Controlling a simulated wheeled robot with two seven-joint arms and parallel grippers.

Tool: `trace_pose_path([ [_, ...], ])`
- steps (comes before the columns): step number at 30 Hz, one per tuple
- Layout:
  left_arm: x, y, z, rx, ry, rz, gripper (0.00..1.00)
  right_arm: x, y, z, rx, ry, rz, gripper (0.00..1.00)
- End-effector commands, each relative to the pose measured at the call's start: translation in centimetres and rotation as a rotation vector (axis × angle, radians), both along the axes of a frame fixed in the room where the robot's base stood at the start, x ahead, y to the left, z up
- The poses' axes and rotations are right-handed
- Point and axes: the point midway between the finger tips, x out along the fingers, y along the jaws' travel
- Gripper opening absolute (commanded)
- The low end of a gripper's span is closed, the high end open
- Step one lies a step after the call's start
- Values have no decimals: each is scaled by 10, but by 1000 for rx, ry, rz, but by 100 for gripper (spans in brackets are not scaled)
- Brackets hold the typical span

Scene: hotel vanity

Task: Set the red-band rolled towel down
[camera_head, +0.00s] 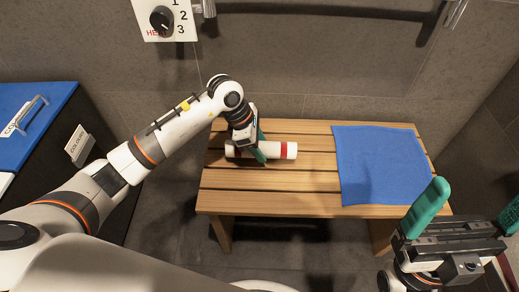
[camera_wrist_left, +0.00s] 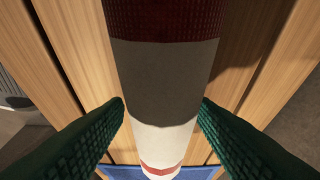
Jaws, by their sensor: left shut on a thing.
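The rolled towel (camera_head: 274,150) is white with red bands and lies level, on or just above the left part of the slatted wooden bench (camera_head: 315,180); I cannot tell if it touches. My left gripper (camera_head: 259,150) reaches down from above and is shut on the towel's middle. In the left wrist view, the towel (camera_wrist_left: 165,80) runs between the two green fingers (camera_wrist_left: 160,115), with a dark red band at the top and another red band at the bottom. My right gripper (camera_head: 477,200) is open and empty at the lower right, in front of the bench.
A blue cloth (camera_head: 380,165) lies flat on the bench's right part. Bare slats lie between towel and cloth. A blue-topped dark cabinet (camera_head: 40,120) stands at left. A dial panel (camera_head: 165,20) and a rail (camera_head: 330,10) are on the wall behind.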

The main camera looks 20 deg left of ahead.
Motion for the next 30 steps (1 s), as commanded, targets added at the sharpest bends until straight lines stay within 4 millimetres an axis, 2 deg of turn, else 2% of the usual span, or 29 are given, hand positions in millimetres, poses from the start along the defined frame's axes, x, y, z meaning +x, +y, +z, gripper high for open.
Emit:
trace_pose_path([
  [1,0,0,-10,-2,2,0,26,0,0,-6,0,1,0,100],
  [2,0,0,-12,-1,1,1,26,0,0,-6,0,1,0,100],
  [12,0,0,-14,0,0,-1,26,0,0,-7,-1,3,-1,100],
  [13,0,0,-14,0,0,0,55,0,0,-7,-1,3,-1,100],
  [16,0,0,-13,0,0,0,71,0,0,-6,-1,3,-1,100],
  [17,0,0,-13,0,0,0,73,0,0,-6,-1,3,0,100],
  [25,0,0,-12,0,0,-1,73,1,0,-5,-1,4,0,100],
  [30,-1,5,4,1,-2,0,73,1,0,2,-1,4,0,100],
])
